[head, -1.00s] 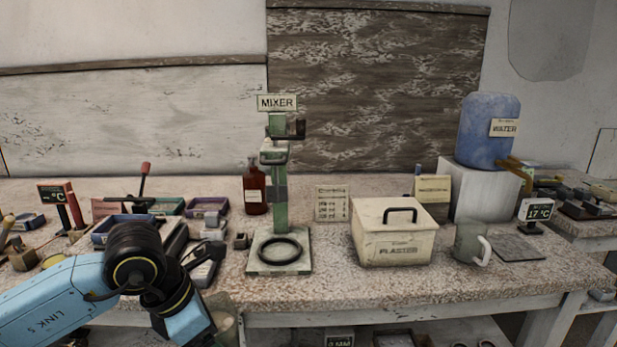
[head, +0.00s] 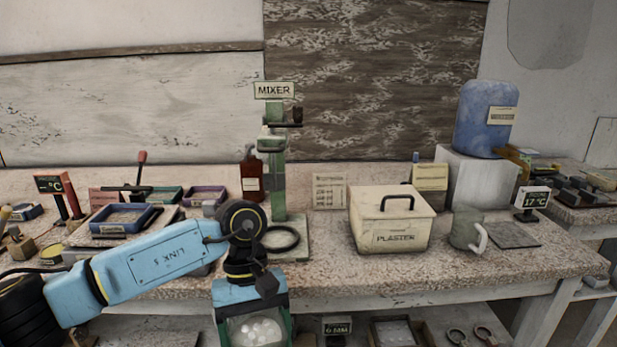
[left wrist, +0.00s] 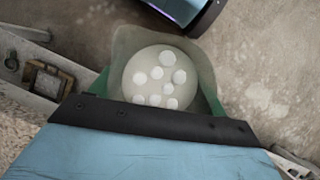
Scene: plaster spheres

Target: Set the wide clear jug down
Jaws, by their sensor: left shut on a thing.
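A clear, slightly cloudy jug (head: 256,334) with several white balls inside is held between the green fingers of my left gripper (head: 254,318). It hangs in front of the bench, below the worktop's front edge, and the lower part is cut off by the frame. In the left wrist view the jug (left wrist: 122,44) is seen from above, with the white balls in its round inside. The left gripper (left wrist: 157,90) has a finger on each side of it. The floor shows beyond the jug. My right gripper is not in view.
The bench (head: 400,283) holds the green mixer stand (head: 279,190) with a black ring, a plaster box (head: 390,225), a grey mug (head: 466,228) and blue trays (head: 124,221) at left. A lower shelf holds a 6 MM sign (head: 337,326).

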